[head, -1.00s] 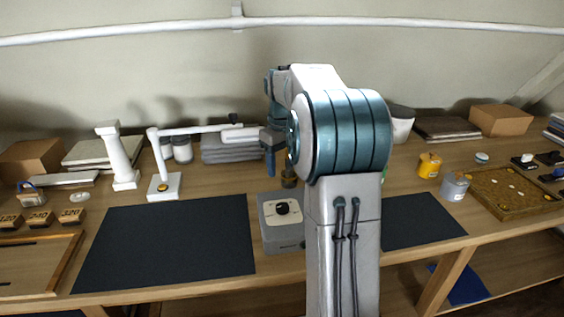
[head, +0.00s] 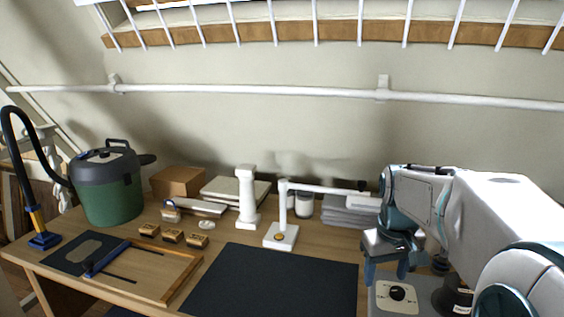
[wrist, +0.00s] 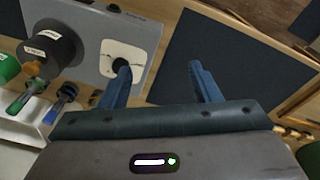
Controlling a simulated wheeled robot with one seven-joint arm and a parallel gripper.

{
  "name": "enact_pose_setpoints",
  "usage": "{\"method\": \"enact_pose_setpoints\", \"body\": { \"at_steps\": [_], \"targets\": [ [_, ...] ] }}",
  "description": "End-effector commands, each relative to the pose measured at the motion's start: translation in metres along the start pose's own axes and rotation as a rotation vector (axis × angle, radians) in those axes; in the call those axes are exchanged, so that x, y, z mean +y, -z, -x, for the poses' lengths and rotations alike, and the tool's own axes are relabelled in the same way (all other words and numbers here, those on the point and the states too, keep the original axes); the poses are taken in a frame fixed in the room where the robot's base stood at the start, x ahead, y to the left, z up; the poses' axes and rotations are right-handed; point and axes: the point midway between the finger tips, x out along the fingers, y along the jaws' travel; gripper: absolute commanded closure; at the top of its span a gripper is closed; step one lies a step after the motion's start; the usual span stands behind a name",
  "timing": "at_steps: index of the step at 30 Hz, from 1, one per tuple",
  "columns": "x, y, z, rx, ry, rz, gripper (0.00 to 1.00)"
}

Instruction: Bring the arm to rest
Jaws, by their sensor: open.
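My gripper (head: 388,270) is on the right side of the head view, at the end of my bent arm. It hangs above the bench just over a grey box with a dial (head: 395,293). In the wrist view my gripper (wrist: 160,85) shows two blue fingers spread apart with nothing between them. One fingertip overlaps the white dial plate of the grey box (wrist: 150,72) in that picture; I cannot tell the height between them. The dark mat (wrist: 225,60) lies beyond the other finger.
A white stand with a horizontal arm (head: 285,215) reaches toward my arm from the left. A white column (head: 246,195) and a green vacuum (head: 108,190) stand farther left. The dark mat (head: 270,283) is bare.

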Motion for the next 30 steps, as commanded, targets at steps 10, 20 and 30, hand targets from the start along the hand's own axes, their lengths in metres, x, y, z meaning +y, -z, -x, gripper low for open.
{"method": "enact_pose_setpoints", "body": {
  "at_steps": [10,20,30],
  "targets": [
    [-0.07,-0.107,-0.02,0.109,0.009,-0.113,0.43],
    [-0.09,-0.146,-0.039,0.144,0.027,-0.16,0.43],
    [-0.09,-0.146,-0.039,0.144,0.027,-0.161,0.43]
  ]
}}
